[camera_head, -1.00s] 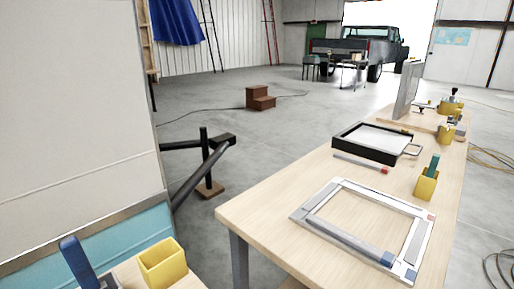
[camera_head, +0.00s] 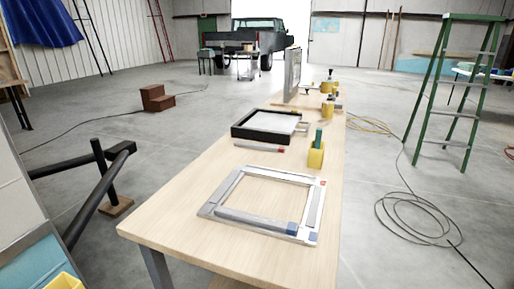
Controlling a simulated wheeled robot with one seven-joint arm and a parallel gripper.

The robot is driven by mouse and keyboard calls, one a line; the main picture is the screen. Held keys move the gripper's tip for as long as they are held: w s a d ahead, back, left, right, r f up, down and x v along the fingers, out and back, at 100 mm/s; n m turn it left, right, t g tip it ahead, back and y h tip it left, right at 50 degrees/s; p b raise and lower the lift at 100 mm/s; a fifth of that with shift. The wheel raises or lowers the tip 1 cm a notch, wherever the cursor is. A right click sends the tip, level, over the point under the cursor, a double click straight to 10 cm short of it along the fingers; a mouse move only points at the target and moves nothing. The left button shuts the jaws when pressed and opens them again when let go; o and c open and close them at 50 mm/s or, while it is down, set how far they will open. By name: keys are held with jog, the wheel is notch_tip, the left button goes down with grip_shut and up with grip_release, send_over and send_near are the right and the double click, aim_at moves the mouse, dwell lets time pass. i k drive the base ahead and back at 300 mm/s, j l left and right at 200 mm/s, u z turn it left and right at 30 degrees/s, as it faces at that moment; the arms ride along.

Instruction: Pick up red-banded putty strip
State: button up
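A thin grey strip with a red end (camera_head: 258,148) lies flat on the wooden workbench (camera_head: 180,222), just in front of a black-rimmed tray. A pale rectangular frame (camera_head: 230,187) lies nearer on the bench. Grey strips lie along the frame: the front one (camera_head: 250,220) has a blue end, and the right side (camera_head: 315,205) shows a small red patch at its far corner. Whether that red patch belongs to a strip is too small to tell. My gripper is not in view.
The black tray (camera_head: 243,132) and a yellow holder with a green-handled tool (camera_head: 316,156) stand beyond the frame. Yellow-based clamps and an upright panel (camera_head: 292,76) are at the far end. A green ladder (camera_head: 463,95) and coiled cable (camera_head: 412,215) are right. A black stand (camera_head: 98,165) is left.

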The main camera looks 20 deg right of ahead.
aim_at(272, 148)
jog(key=i+l, duration=0.2)
jog(key=l, duration=0.2)
jog(key=i+l+u, duration=0.1)
jog(key=l, duration=0.25)
jog(key=i+l, duration=0.25)
jog(key=l, duration=0.15)
jog(key=i+l+u, duration=0.1)
jog(key=l, duration=0.3)
jog(key=i, duration=0.1)
